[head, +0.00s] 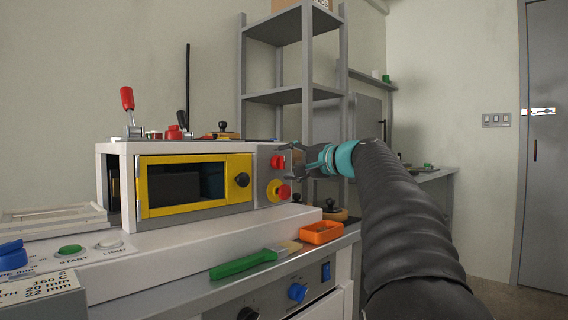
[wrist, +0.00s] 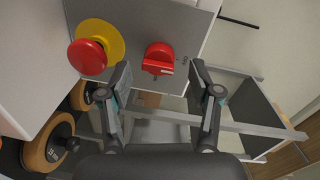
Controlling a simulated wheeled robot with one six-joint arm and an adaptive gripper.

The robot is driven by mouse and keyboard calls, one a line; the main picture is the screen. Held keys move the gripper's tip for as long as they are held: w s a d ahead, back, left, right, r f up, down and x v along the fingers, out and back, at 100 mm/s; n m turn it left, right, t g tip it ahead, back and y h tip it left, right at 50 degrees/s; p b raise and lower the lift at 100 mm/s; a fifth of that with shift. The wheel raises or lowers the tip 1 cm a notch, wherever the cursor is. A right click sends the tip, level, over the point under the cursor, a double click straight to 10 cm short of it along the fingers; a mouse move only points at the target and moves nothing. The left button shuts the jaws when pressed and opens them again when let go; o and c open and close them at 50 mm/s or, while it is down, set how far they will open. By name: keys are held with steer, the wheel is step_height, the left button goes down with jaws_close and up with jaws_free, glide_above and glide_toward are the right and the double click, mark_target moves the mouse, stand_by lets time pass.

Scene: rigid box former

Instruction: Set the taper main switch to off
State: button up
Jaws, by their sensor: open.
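The taper main switch appears to be the red rotary knob (head: 278,161) on the grey end panel of the yellow-framed machine. In the wrist view the red knob (wrist: 158,59) shows just beyond and between my fingertips, its grip bar lying roughly across the picture. My gripper (wrist: 160,76) is open and empty, with one finger on each side below the knob; contact cannot be told. In the head view my gripper (head: 296,160) is close to the right of the knob, partly hidden by my wrist.
A red emergency button on a yellow collar (head: 283,191) sits just below the knob. It is at the left in the wrist view (wrist: 88,57). An orange tray (head: 321,232) and a green-handled tool (head: 243,264) lie on the bench. A grey shelf rack (head: 296,97) stands behind.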

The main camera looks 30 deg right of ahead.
steer(key=v, duration=0.9)
steer(key=shift+s, duration=0.25)
steer(key=shift+d, duration=0.1)
